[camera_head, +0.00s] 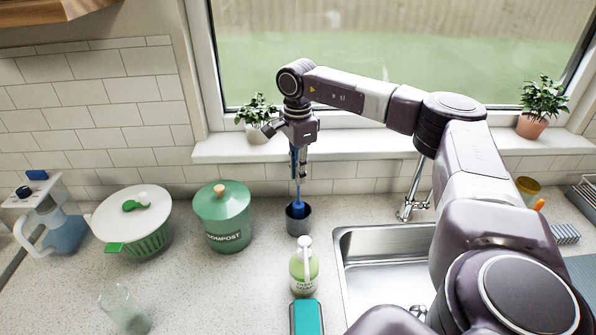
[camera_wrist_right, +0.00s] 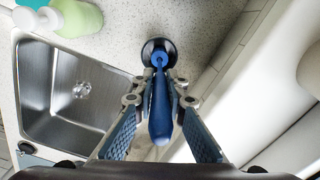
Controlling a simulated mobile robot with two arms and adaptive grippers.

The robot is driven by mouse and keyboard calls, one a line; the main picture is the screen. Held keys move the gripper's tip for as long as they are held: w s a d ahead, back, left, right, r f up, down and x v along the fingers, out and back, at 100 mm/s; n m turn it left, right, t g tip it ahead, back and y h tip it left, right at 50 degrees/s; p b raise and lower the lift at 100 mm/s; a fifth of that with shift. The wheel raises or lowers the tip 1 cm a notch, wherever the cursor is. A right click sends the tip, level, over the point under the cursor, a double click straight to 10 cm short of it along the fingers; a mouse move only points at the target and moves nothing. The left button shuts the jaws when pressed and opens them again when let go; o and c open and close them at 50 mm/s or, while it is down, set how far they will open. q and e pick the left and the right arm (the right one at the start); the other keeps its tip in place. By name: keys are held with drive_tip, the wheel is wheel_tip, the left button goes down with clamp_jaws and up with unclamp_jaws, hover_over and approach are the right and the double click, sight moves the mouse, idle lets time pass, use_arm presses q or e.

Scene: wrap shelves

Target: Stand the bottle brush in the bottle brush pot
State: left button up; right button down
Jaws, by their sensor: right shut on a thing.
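The blue bottle brush (camera_head: 298,190) hangs upright from my right gripper (camera_head: 298,160), with its blue head at the mouth of a dark grey pot (camera_head: 299,222) on the counter. In the right wrist view the brush's blue handle (camera_wrist_right: 161,105) lies between the fingertips of the right gripper (camera_wrist_right: 161,84), which is shut on it. Beyond it the brush head lines up with the dark round pot (camera_wrist_right: 158,45). The head looks to be within the pot's opening; how deep it sits is hidden. My left gripper is not in view.
A soap bottle (camera_head: 304,266) and a teal sponge (camera_head: 307,317) stand in front of the pot. A green compost bin (camera_head: 223,222) is to the left, the steel sink (camera_head: 375,255) and tap (camera_head: 411,205) to the right. The window sill (camera_head: 345,143) is behind.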

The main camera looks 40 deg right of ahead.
drive_tip(key=c, duration=1.9)
unclamp_jaws()
wheel_tip(320, 180, up, 12)
drive_tip(key=shift+r, duration=0.1)
